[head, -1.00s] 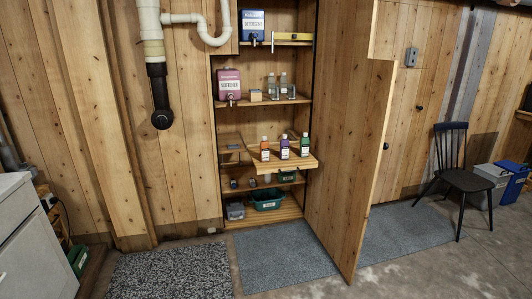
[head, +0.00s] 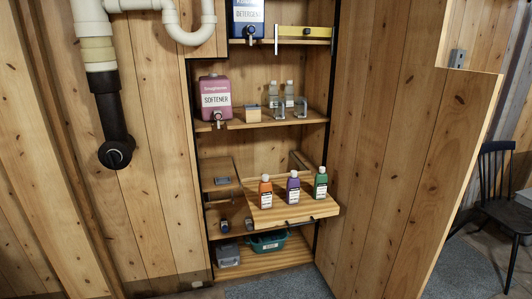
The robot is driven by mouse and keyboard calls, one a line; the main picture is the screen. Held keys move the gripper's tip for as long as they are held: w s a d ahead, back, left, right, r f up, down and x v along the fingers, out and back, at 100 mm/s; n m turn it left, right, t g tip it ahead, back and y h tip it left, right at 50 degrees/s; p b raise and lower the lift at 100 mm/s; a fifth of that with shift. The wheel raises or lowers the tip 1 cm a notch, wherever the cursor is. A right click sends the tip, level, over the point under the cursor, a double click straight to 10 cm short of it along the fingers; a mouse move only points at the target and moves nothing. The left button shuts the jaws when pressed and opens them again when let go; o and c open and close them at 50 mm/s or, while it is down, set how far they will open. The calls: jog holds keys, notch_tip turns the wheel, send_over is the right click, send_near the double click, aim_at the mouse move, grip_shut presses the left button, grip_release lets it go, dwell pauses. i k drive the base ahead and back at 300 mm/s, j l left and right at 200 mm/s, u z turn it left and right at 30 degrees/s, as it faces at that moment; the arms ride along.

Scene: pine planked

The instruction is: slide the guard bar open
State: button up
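An open wooden cabinet (head: 322,150) stands ahead with several shelves. On its top shelf, a yellow bar (head: 306,31) lies level at the right, with a pale upright piece (head: 276,40) at its left end. This may be the guard bar, but I cannot tell for sure. A blue detergent container (head: 248,14) with a tap stands just left of it. My gripper is not in view.
A pink softener container (head: 215,98) and clear bottles stand on the middle shelf. A pulled-out wooden shelf (head: 295,213) juts forward with orange, purple and green bottles. The open door (head: 410,160) bounds the right; a black pipe (head: 112,120) hangs left.

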aim_at(297, 31)
jog(key=i+j+z, duration=0.1)
jog(key=i, duration=1.45)
